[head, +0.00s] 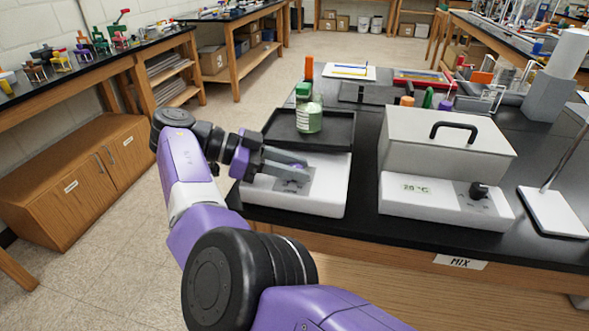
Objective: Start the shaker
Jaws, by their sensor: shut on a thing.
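The shaker has a white base (333,183) with a black tray (342,133) on top, at the near left end of the black bench. A bottle (308,118) with a green cap and pale green contents stands upright on the tray. My gripper (300,174) reaches in from the left, low over the grey panel (312,190) on the shaker's front. Its fingers are shut on what seems to be the shaker's knob, which they mostly hide. I cannot read the panel or tell which way the knob is turned.
A lidded water bath (437,147) with a "20 °C" display and black knob (478,190) stands to the right. A stand with a white base (553,212) is farther right. Floor at left is clear.

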